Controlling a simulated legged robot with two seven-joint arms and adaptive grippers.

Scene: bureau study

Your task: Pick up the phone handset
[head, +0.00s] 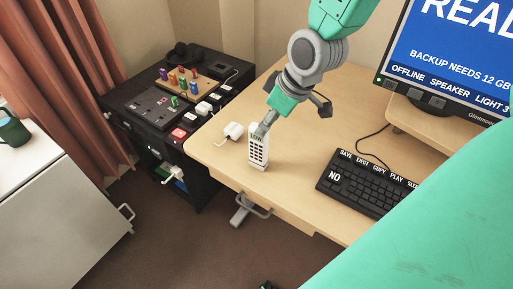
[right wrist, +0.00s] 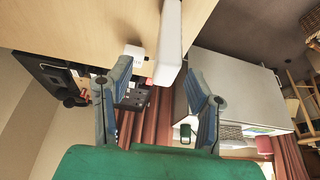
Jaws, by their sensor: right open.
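The phone handset (head: 257,152) is white with dark keys. It stands upright near the left edge of the wooden desk in the head view. My right gripper (head: 266,125) comes down from above, with its fingers at the handset's upper part and partly covering it. In the right wrist view, the right gripper (right wrist: 160,78) has its two fingers wide apart. The handset (right wrist: 170,42) shows there as a white bar beyond the fingertips, its lower end near the gap between them. I cannot tell whether a finger touches it. My left gripper is not in view.
A small white object (head: 233,131) lies on the desk (head: 212,144) close beside the handset. A black keyboard (head: 368,182) and a monitor (head: 455,55) are to the right. A dark cabinet (head: 135,122) with pegs and switches stands left. Bare desk lies between handset and keyboard.

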